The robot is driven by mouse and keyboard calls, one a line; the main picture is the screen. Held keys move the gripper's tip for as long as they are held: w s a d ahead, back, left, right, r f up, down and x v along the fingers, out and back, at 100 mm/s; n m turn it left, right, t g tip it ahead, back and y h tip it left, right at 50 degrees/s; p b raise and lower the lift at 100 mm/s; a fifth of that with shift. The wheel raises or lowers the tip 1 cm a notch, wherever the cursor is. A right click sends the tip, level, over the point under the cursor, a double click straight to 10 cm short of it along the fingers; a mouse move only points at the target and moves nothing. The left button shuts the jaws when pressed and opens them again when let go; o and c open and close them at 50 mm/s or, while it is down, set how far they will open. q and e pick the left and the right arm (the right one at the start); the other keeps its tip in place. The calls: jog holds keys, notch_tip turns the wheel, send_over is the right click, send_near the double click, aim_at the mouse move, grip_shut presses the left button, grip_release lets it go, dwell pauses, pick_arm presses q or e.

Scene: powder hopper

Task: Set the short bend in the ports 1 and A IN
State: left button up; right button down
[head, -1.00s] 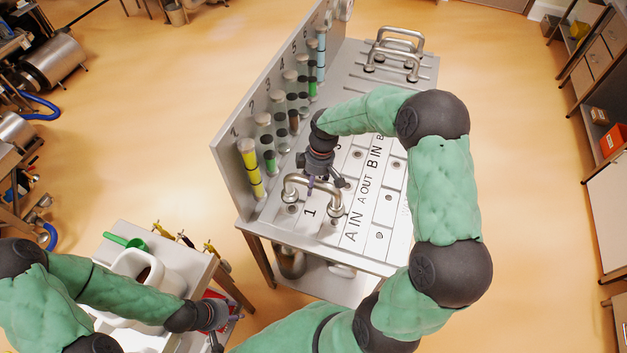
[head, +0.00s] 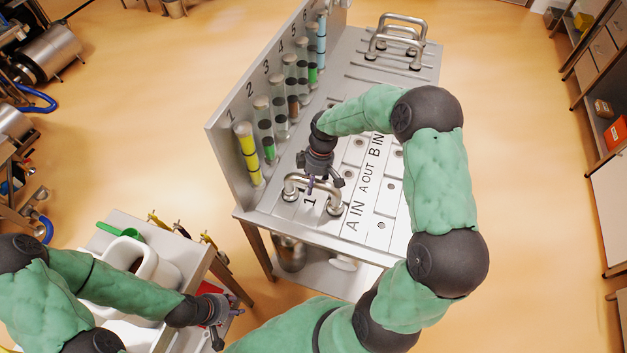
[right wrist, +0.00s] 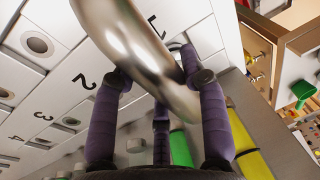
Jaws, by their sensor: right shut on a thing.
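The short bend (head: 296,181) is a shiny steel U-shaped pipe at the near left of the steel panel (head: 372,238). Its left end is beside the wall and its right end is beside the A IN label (head: 354,215), with the label 1 (head: 309,201) between them. I cannot tell whether its ends are seated or just above the ports. My right gripper (head: 314,181) is shut on the bend from above. In the right wrist view the bend (right wrist: 137,45) runs between the purple fingers. My left gripper (head: 225,323) is low at the left; its finger opening is unclear.
An upright wall with numbered tubes of coloured powder (head: 248,152) borders the panel's left side. Other steel bends (head: 397,45) stand at the panel's far end. A white cart (head: 200,268) with a green scoop (head: 120,231) is at the lower left, with floor between it and the panel.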

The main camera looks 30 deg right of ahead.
dwell(0.3)
jog(key=c, duration=0.7)
grip_release()
jog(key=shift+o, duration=0.5)
jog(key=shift+f, duration=0.1)
notch_tip(320, 180, up, 12)
jog(key=d, duration=0.2)
jog(key=shift+w, duration=0.1)
